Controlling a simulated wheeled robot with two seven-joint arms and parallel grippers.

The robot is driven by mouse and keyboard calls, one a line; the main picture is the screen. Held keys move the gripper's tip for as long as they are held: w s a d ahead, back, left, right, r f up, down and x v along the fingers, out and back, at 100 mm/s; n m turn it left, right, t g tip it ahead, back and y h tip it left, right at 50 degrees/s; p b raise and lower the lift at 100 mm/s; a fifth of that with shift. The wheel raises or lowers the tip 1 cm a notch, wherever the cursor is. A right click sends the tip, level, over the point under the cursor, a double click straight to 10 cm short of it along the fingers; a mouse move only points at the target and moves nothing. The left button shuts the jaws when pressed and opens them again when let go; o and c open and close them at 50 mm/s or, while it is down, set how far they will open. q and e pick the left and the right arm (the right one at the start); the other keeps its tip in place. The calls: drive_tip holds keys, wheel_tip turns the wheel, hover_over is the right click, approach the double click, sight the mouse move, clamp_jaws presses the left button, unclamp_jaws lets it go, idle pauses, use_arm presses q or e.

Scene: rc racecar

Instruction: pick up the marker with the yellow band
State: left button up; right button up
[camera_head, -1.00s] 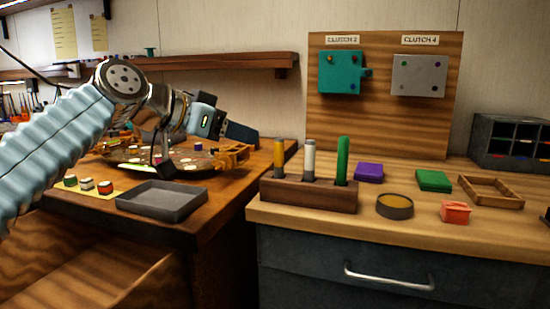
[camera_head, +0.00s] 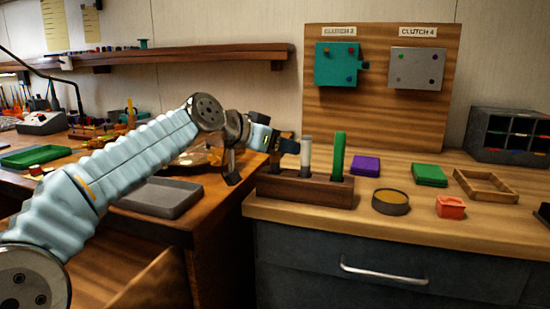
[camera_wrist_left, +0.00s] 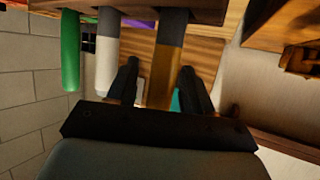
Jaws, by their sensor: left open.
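The yellow marker (camera_wrist_left: 162,84), with a dark grey section next to the block, stands in the wooden block (camera_head: 305,189). In the left wrist view it lies between the two fingers of my left gripper (camera_wrist_left: 160,85), which is open around it. In the head view the left gripper (camera_head: 288,150) covers most of this marker. A white marker (camera_head: 306,152) and a green marker (camera_head: 338,155) stand beside it in the block. They also show in the left wrist view, the white marker (camera_wrist_left: 107,60) just outside one finger and the green marker (camera_wrist_left: 70,55) farther off. My right gripper is out of view.
A purple block (camera_head: 365,166), a green block (camera_head: 429,175), a round dish (camera_head: 390,208), a red box (camera_head: 450,206) and a wooden tray (camera_head: 512,196) sit right of the marker block. A grey tray (camera_head: 150,207) lies on the left table.

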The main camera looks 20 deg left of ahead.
use_arm(q)
clamp_jaws()
drive_tip(key=shift+r, duration=0.1)
idle(0.3)
drive_tip(key=shift+r, duration=0.2)
wheel_tip(320, 180, up, 2)
drive_tip(key=shift+r+p, duration=0.2)
drive_tip(key=shift+p, duration=0.2)
drive_tip(key=s+a+r, duration=0.5)
drive_tip(key=s+r, duration=0.5)
drive_tip(key=s, duration=0.3)
drive_tip(key=shift+a, duration=0.15)
